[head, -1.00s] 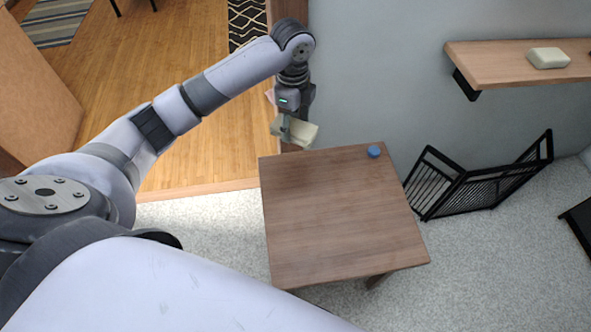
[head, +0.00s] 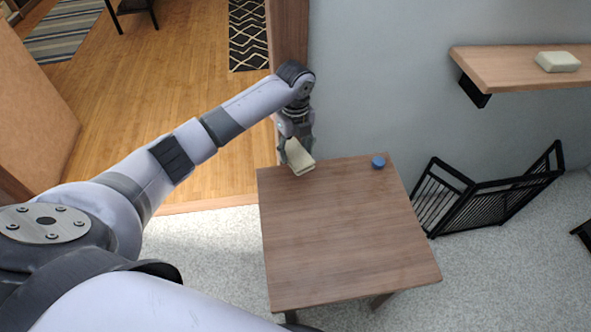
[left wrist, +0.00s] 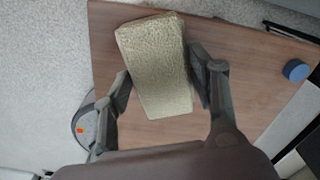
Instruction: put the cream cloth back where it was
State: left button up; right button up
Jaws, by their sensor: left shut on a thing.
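The cream cloth (head: 299,157) is a small folded block at the far left corner of the brown wooden table (head: 340,230). My left gripper (head: 296,146) is shut on it from above. In the left wrist view the cloth (left wrist: 155,65) sits between the two fingers, tilted slightly, with the table behind it. I cannot tell whether it touches the table top. A second cream block (head: 557,62), which looks similar, lies on the wall shelf at the upper right. My right gripper is not in view.
A blue round object (head: 378,162) stands near the table's far edge. The wooden wall shelf (head: 500,72) is at the upper right. A black folding rack (head: 490,195) stands on the floor right of the table. Most of the table top is clear.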

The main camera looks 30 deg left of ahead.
aim_at(296, 152)
pick_arm(q)
notch_tip(296, 152, down, 4)
jog(key=shift+b, duration=0.3)
notch_tip(296, 152, down, 3)
jog(key=shift+f+b, duration=0.1)
jog(key=shift+b, duration=0.35)
jog(key=shift+f, duration=0.35)
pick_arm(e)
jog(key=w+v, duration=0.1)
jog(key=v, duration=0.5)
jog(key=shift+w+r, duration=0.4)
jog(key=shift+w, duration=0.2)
pick_arm(q)
jog(key=o, duration=1)
jog(key=shift+f, duration=0.1)
jog(key=shift+o, duration=0.2)
